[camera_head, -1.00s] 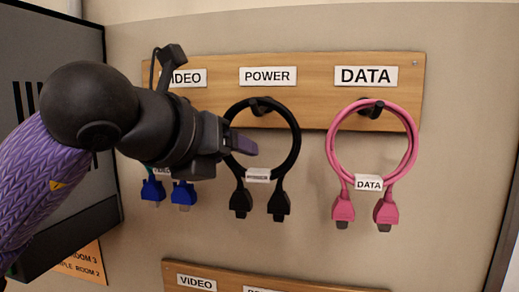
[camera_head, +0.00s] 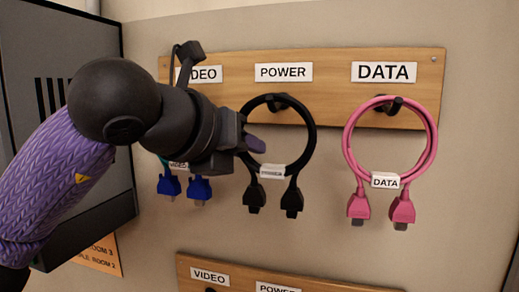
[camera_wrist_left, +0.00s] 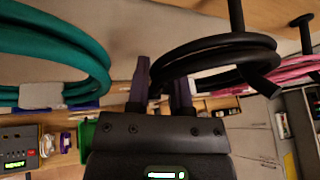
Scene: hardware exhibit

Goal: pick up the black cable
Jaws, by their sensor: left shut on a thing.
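The black cable (camera_head: 313,143) is a coiled loop hanging on a peg under the POWER label (camera_head: 283,72), its two plugs pointing down and a white tag at its lower part. My left gripper (camera_head: 256,145) is at the left side of the loop, shut on the cable. In the left wrist view the black coil (camera_wrist_left: 215,48) passes between the gripper's fingers (camera_wrist_left: 160,90), and the loop is still around its peg (camera_wrist_left: 237,15). My right gripper does not show.
A pink cable (camera_head: 435,135) hangs on a peg to the right under the DATA label. A teal cable with blue plugs (camera_head: 169,187) hangs to the left, mostly hidden behind my left arm. A lower wooden board (camera_head: 330,288) carries more labels. A dark cabinet (camera_head: 105,215) stands at the left.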

